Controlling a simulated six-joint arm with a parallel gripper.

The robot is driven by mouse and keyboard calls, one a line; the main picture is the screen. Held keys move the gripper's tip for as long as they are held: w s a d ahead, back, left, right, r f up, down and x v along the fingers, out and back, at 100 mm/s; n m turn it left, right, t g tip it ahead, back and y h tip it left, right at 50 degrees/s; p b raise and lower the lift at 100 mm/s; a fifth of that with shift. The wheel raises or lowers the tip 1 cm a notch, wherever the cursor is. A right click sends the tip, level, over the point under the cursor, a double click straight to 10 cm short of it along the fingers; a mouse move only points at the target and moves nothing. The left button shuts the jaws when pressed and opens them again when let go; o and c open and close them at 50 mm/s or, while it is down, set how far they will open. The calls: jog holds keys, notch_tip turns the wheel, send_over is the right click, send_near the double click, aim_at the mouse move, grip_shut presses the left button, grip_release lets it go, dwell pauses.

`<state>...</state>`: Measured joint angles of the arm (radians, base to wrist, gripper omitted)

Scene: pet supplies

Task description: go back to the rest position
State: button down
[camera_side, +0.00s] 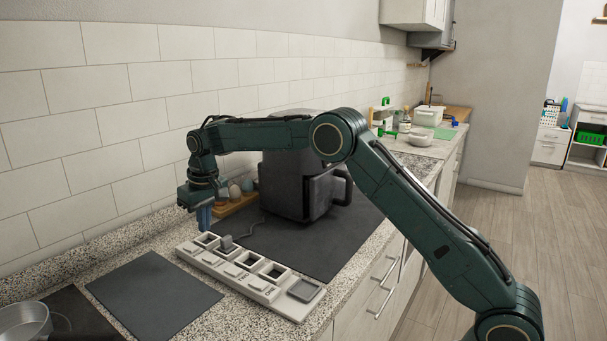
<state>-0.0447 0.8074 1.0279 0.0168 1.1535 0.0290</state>
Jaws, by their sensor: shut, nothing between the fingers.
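My gripper (204,217) points down over the far left end of a white tray with square compartments (262,291). Its bluish fingers are shut with nothing between them. The fingertips are close to the tray's back left corner; I cannot tell whether they touch it. A small dark grey piece (226,242) stands up from one of the tray's compartments, just right of the fingers. My arm is stretched across the counter from the lower right.
A black appliance with a handle (320,196) stands on a dark mat (348,243) behind the tray. A wooden holder with egg-shaped things (235,203) is behind my gripper. An empty dark mat (154,294) lies front left, beside a metal pan (25,322). A tiled wall borders the counter.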

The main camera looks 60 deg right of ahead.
jog(key=s+d+r+t, duration=0.2)
jog(key=s+r, duration=1.3)
jog(key=s, duration=0.5)
jog(key=s+f+t, duration=0.1)
jog(key=s+f, duration=0.1)
jog(key=s, duration=1)
jog(key=s+f, duration=0.2)
jog(key=s, duration=1)
jog(key=shift+s+d+f+t, duration=0.3)
jog(key=shift+s+t, duration=0.05)
jog(key=shift+t, duration=0.05)
